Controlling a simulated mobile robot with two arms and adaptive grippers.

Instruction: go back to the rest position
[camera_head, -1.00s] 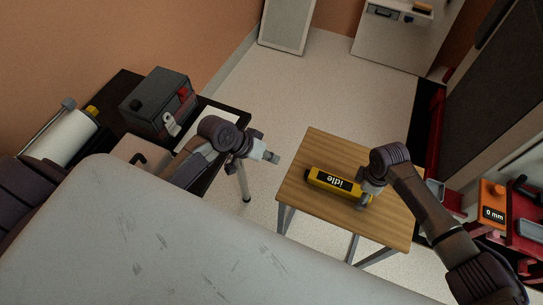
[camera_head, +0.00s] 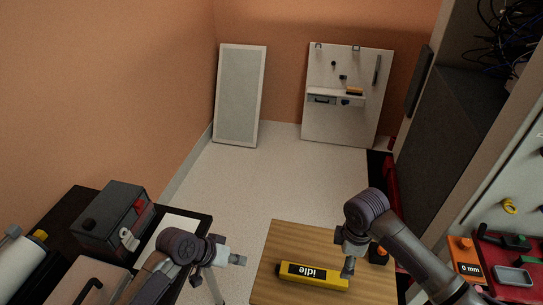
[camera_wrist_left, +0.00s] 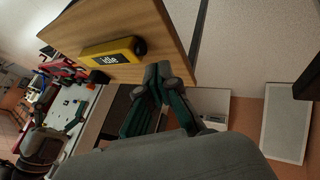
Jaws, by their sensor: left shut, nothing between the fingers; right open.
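My left gripper (camera_head: 238,260) is shut and empty, off the left side of the wooden table (camera_head: 290,238). Its fingers (camera_wrist_left: 160,78) meet at the tips in the left wrist view. My right gripper (camera_head: 348,268) is open and points down over the right end of the yellow device marked "idle" (camera_head: 308,274). I cannot tell whether it touches the device. The device lies on the table, and it also shows in the left wrist view (camera_wrist_left: 110,52).
A dark box with a red part (camera_head: 112,218) stands on the black bench at left. A red tray area with an orange "0 mm" gauge (camera_head: 467,262) is at right. A pegboard (camera_head: 345,115) and a pale panel (camera_head: 240,95) stand at the back. The floor between is clear.

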